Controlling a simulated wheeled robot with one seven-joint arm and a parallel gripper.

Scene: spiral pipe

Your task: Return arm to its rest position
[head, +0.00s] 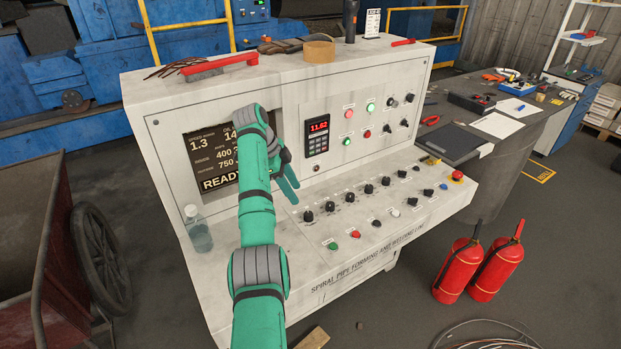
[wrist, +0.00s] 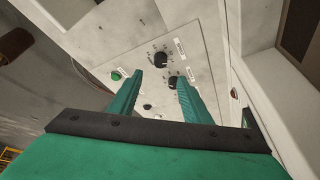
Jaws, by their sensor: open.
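My green arm reaches up over the left part of the grey control console (head: 350,275) in the head view. My gripper (head: 289,190) hangs above the sloped panel, left of the row of black knobs (head: 330,206). In the wrist view my gripper (wrist: 158,84) has its two green fingers apart with nothing between them. A black knob (wrist: 160,57) and a green button (wrist: 116,75) on the panel lie beyond the fingertips, and I see no contact. My arm hides part of the display screen (head: 205,160).
A clear bottle (head: 198,232) stands on the console left of my arm. A tape roll (head: 319,50) and a red-handled tool (head: 220,64) lie on top. Two red fire extinguishers (head: 458,268) stand on the floor at right. A cart (head: 40,260) is at left.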

